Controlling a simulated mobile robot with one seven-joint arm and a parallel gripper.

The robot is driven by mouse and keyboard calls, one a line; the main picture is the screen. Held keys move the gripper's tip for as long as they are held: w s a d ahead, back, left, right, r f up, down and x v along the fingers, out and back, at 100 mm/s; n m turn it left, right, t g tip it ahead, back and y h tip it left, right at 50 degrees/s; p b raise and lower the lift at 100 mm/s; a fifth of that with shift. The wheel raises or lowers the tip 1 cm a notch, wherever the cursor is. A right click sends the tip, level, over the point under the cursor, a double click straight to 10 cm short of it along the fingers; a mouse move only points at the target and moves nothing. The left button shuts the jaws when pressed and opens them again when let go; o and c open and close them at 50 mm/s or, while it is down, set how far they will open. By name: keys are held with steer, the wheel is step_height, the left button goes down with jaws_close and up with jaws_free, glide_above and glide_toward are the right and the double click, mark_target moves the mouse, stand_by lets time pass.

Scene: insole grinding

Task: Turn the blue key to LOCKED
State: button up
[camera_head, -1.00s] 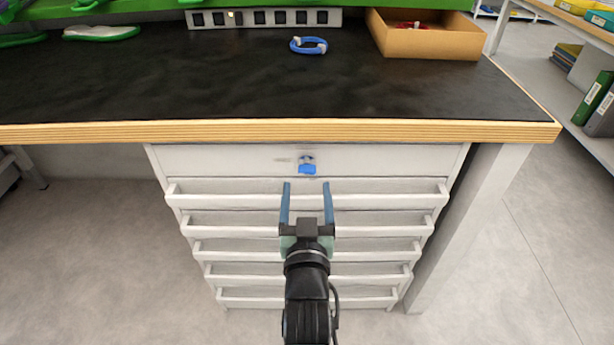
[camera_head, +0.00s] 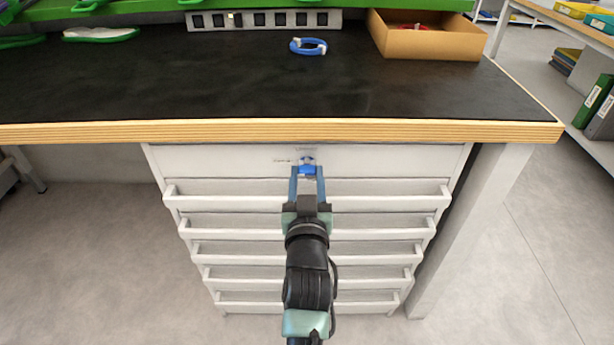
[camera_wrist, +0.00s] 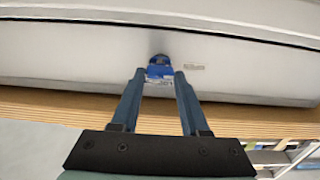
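The blue key (camera_head: 307,169) sits in the lock on the top panel of the white drawer cabinet, under the bench edge. My gripper (camera_head: 307,172) reaches up to it from the front, with one blue finger on each side of the key's head. In the wrist view the key (camera_wrist: 160,72) is between the fingertips (camera_wrist: 160,76), which are close against its sides; the gripper appears shut on it. Small dark markings (camera_head: 283,160) lie beside and above the lock, too small to read.
The wooden bench edge (camera_head: 230,132) overhangs just above the lock. Protruding drawer handles (camera_head: 230,201) run across the cabinet below. The floor on both sides is clear.

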jaws_close()
steer(key=shift+m, duration=0.4)
steer(key=m+p, duration=0.2)
steer(key=shift+d+r+m, duration=0.1)
steer(key=shift+m, duration=0.3)
steer(key=m+p, duration=0.1)
steer(key=m, duration=0.2)
steer(key=shift+m+p, duration=0.3)
steer(key=shift+p, duration=0.05)
steer(key=m, duration=0.2)
steer(key=m+p, duration=0.1)
steer(key=m, duration=0.2)
steer(key=shift+d+f+m, duration=0.15)
steer(key=shift+f+m, duration=0.05)
steer(key=shift+m, duration=0.1)
steer(key=m+p, duration=0.1)
steer(key=m, duration=0.3)
steer(key=shift+f+m, duration=0.15)
steer(key=shift+m, duration=0.55)
